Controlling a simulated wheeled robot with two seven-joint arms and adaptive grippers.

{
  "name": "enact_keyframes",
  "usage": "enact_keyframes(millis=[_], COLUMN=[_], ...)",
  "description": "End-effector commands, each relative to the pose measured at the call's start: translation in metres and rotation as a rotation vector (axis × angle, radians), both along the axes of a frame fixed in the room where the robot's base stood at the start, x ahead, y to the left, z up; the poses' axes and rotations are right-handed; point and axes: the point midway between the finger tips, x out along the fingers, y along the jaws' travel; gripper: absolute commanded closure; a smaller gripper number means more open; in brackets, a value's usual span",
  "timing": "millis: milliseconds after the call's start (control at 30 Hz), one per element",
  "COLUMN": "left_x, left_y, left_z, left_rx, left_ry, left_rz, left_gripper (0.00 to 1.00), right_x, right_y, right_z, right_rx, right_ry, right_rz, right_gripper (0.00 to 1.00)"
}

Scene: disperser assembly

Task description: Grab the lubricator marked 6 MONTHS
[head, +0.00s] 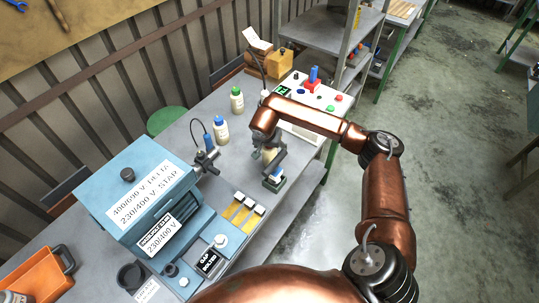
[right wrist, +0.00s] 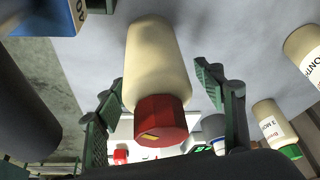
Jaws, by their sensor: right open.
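My right gripper (head: 272,170) is over the bench; in the right wrist view its open fingers (right wrist: 160,78) stand on either side of a cream bottle (right wrist: 157,60) with a red cap (right wrist: 160,120). No label shows on this bottle's visible side. A cream bottle with a green cap (head: 237,100) stands at the back; in the wrist view a green-capped bottle (right wrist: 272,125) reads "3 MO…". A blue-capped bottle (head: 221,129) stands nearer. A bottle at the wrist view's right edge (right wrist: 304,45) shows part of "MONTHS", its number unclear. My left gripper is not in view.
A blue machine box (head: 150,190) with voltage labels stands left on the bench. A control box (head: 318,92) with coloured buttons is behind my right arm. An orange tray (head: 38,278) lies at lower left. A grey shelf (head: 330,27) stands behind.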

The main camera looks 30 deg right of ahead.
Motion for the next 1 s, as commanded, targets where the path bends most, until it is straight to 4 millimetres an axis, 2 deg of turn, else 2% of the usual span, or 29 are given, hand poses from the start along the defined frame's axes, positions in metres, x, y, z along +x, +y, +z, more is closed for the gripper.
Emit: enact_keyframes(millis=[167, 1000], left_x=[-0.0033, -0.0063], left_y=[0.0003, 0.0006], left_z=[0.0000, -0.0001], left_rx=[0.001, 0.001], left_ry=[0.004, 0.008], left_rz=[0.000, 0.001], left_gripper=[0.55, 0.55], right_x=[0.0002, 0.0000], right_y=[0.0001, 0.0001], right_z=[0.0009, 0.0012], right_rx=[0.000, 0.001], right_ry=[-0.001, -0.001], right_rz=[0.000, 0.000], right_gripper=[0.38, 0.96])
